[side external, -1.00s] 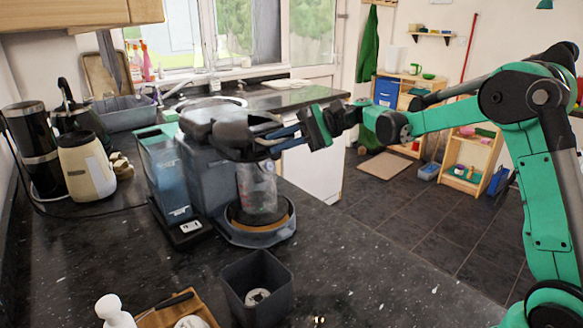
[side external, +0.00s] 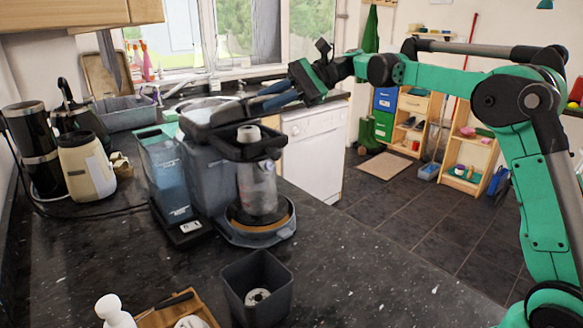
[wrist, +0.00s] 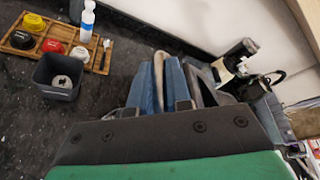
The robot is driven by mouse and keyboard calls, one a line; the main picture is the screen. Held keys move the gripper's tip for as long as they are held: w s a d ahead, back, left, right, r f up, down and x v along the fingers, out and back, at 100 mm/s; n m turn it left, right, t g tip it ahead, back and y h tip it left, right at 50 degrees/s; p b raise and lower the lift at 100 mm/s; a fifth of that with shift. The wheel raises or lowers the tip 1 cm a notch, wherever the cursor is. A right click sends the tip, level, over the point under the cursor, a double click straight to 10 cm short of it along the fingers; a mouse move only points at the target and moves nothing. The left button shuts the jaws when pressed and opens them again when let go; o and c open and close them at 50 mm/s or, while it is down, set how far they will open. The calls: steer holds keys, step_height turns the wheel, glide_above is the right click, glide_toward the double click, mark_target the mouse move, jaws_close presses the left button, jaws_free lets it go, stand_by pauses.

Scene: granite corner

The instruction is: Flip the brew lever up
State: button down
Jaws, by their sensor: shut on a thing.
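The coffee machine (side external: 208,180) stands on the dark granite counter. Its dark brew lever (side external: 222,116) is tilted upward from the brew head. A whitish capsule-like piece (side external: 249,133) shows in the uncovered head. A clear glass (side external: 258,190) stands on the round drip tray below. My gripper (side external: 252,103), with blue fingers, is shut on the lever's raised end, above and behind the head. In the wrist view my gripper (wrist: 160,85) shows close up, with a pale edge between its fingers. The exact contact is partly hidden.
A square dark bin (side external: 238,292) stands in front of the machine. A wooden tray (wrist: 22,28) with several coloured capsules and a white bottle (wrist: 86,22) are near it. The counter right of the bin is clear.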

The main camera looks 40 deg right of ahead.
steer(key=shift+w+r, duration=0.65)
steer(key=shift+r, duration=0.25)
steer(key=shift+w+r, duration=0.6)
steer(key=shift+r, duration=0.3)
steer(key=c, duration=0.8)
jaws_free()
